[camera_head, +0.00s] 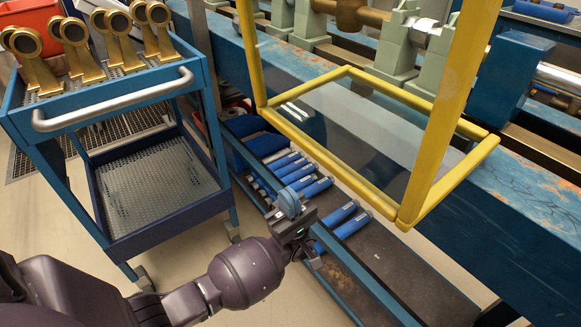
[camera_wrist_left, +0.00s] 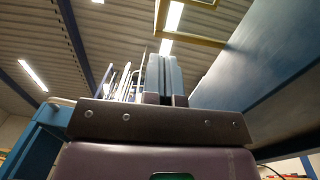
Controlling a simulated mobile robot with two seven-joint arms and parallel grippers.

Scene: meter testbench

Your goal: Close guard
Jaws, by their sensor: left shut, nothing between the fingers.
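The guard (camera_head: 328,160) is a yellow frame with clear panels on the blue testbench. In the head view its uprights run out of the top of the picture, and its lower frame juts out over the bench's near side. Part of its yellow frame shows at the top of the left wrist view (camera_wrist_left: 190,40). My left gripper (camera_head: 289,202) points upward, below and to the left of the guard's near lower bar, apart from it in the picture. Its fingers (camera_wrist_left: 166,75) are together and empty. My right gripper is not in view.
A blue cart (camera_head: 105,120) with brass meter parts (camera_head: 75,45) on top stands at the left. A low shelf with blue-handled tools (camera_head: 300,172) runs along the bench foot, behind my left gripper. Blue bench beam (camera_head: 535,205) extends right.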

